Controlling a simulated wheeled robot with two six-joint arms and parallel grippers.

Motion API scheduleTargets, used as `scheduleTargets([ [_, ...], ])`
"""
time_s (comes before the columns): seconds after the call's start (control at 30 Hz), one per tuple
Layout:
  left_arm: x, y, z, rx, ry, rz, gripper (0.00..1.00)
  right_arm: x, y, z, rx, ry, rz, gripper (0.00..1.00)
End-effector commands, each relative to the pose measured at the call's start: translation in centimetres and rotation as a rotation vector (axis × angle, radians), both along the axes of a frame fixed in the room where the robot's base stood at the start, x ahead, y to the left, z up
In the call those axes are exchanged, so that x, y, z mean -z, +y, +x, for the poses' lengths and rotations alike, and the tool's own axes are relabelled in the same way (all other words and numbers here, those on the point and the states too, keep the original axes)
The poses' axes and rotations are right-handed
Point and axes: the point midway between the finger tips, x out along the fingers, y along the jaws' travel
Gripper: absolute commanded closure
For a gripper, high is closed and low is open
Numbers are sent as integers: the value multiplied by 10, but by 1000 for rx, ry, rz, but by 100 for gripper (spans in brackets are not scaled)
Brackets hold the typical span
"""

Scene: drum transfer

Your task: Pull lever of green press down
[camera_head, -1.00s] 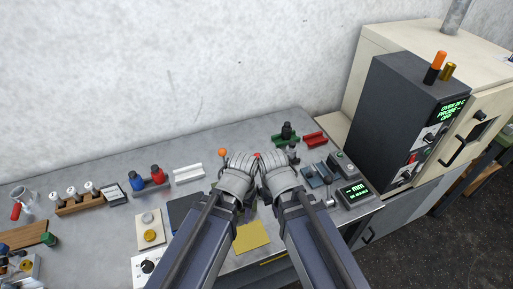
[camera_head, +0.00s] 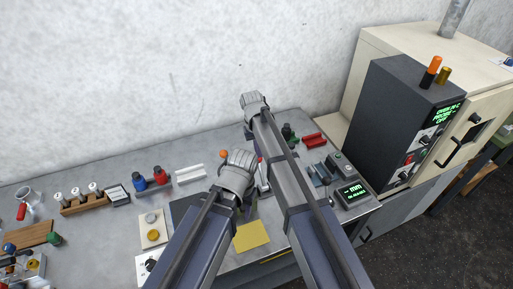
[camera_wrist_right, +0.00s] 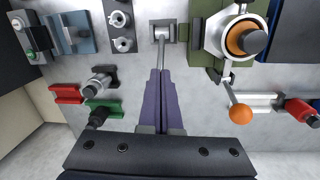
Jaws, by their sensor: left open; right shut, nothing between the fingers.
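The green press (camera_wrist_right: 207,35) is at the upper right of the right wrist view, an olive block with a pale ring and orange disc. A lever with an orange ball (camera_wrist_right: 240,114) sticks out beside it; the ball also shows in the head view (camera_head: 223,154). My left gripper (camera_head: 240,162) is open just right of that ball in the head view, its fingers mostly hidden. It covers most of the press there. My right gripper (camera_head: 252,100) is out towards the wall; its purple fingers (camera_wrist_right: 162,75) are shut and empty. Contact with the ball cannot be told.
A grey-based fixture with a steel rod (camera_wrist_right: 162,50) lies in line with my right fingers. Red (camera_wrist_right: 67,94) and green (camera_wrist_right: 103,109) holders stand to their left. A dark oven box (camera_head: 400,115) is at the right of the bench. A yellow pad (camera_head: 251,235) lies in front.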

Motion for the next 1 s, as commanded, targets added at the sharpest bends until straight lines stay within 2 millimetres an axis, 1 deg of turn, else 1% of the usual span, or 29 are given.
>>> scheduleTargets([
  [0.03, -6, 1, 0, -2, -1, 3, 50, -6, 8, 32, 8, 5, 2, 100],
  [0.1, -9, 2, 1, -5, -3, 8, 50, -8, 14, 55, 16, 11, 7, 100],
  [0.2, -12, 3, 1, -7, -5, 13, 50, -11, 21, 80, 25, 18, 12, 100],
  [0.3, -14, 4, 2, -9, -6, 16, 50, -13, 25, 97, 33, 23, 15, 100],
  [0.4, -15, 5, 2, -10, -7, 18, 50, -14, 28, 107, 37, 25, 17, 100],
  [0.5, -15, 5, 2, -11, -7, 18, 50, -15, 29, 110, 39, 26, 17, 100],
  [0.87, -15, 5, 2, -11, -7, 18, 50, -14, 29, 110, 39, 26, 17, 100],
  [1.0, -11, 5, 2, -10, -7, 18, 50, -11, 28, 110, 39, 26, 17, 100],
])
